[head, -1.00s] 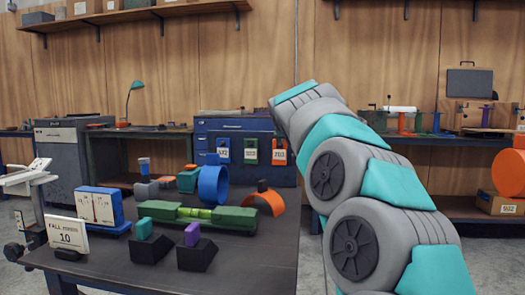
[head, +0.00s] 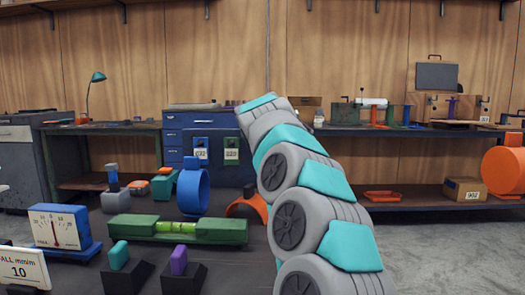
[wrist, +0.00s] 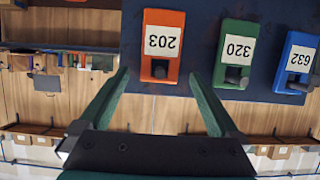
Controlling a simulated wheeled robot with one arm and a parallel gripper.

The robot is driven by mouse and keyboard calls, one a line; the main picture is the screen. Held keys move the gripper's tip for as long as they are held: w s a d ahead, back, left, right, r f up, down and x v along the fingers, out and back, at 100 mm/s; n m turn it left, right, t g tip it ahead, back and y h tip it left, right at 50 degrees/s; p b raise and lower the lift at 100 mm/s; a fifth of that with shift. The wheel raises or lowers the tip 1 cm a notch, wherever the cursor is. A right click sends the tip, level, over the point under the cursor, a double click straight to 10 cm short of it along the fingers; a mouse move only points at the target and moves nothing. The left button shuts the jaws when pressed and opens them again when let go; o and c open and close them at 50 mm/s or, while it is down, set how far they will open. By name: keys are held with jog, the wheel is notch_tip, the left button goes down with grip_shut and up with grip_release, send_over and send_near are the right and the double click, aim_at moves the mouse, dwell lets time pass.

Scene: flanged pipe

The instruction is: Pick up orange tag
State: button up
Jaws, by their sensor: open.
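The orange tag (wrist: 161,46) hangs on a dark blue panel in the wrist view, with a white number label that appears upside down. It has a dark peg or knob at its lower part. My gripper (wrist: 159,76) is open and empty, its two green fingers spread. The tag appears between and beyond the fingertips, apart from them. In the head view my arm hides the orange tag and my gripper. A green tag (wrist: 236,55) and a blue tag (wrist: 296,62) hang beside it. The blue tag (head: 201,150) and green tag (head: 231,151) also show in the head view.
A workbench (head: 230,270) in front holds a green pipe fixture (head: 175,229), a blue ring (head: 193,190), an orange saddle (head: 247,206) and a gauge (head: 60,229). A blue drawer cabinet (head: 190,124) stands behind. The floor (head: 440,235) at right is clear.

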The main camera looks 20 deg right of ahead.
jog(key=shift+w+d+f, duration=0.15)
jog(key=shift+w+d, duration=0.15)
jog(key=shift+w, duration=0.25)
jog(key=c, duration=1.4)
jog(key=shift+r, duration=0.25)
